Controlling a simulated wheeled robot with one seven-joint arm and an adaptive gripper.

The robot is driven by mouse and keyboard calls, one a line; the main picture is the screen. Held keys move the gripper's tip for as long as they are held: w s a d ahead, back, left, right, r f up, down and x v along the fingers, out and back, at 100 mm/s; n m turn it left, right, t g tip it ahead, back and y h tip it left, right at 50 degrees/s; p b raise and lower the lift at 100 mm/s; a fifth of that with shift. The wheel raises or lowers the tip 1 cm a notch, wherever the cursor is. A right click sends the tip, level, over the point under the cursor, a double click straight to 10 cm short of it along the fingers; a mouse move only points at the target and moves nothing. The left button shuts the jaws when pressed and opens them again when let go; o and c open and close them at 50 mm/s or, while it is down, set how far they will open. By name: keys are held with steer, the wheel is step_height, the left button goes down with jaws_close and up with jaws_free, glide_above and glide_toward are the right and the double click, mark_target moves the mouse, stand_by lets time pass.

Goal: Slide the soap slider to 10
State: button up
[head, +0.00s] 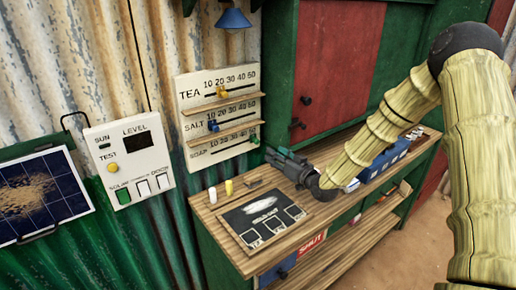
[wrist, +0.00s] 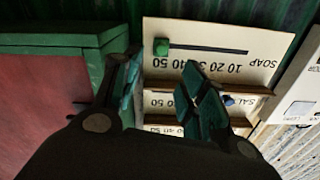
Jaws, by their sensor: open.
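The soap slider (head: 254,139) is a green knob at the right end of the lowest slot on the white board (head: 180,100), at the 50 end. In the wrist view the green knob (wrist: 161,46) appears upside down, at the left end of its slot, with the 10 mark farther right. My gripper (head: 273,154) is just right of and below the knob in the head view. In the wrist view my gripper (wrist: 160,62) is open, and the knob shows between and beyond its fingertips. I cannot tell the depth gap; nothing is held.
Above are the yellow tea slider (head: 221,91), near 20, and the blue salt slider (head: 213,125), near 10, with wooden ledges between rows. A red-and-green cabinet (head: 335,60) stands right of the board. A wooden counter (head: 222,212) with a dark panel (head: 263,216) lies below.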

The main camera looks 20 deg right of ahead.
mark_target(258, 142)
steer(key=p+x, duration=0.3)
steer(key=x, duration=0.7)
steer(key=shift+w+a, duration=0.25)
steer(key=shift+w, duration=0.1)
jaws_close()
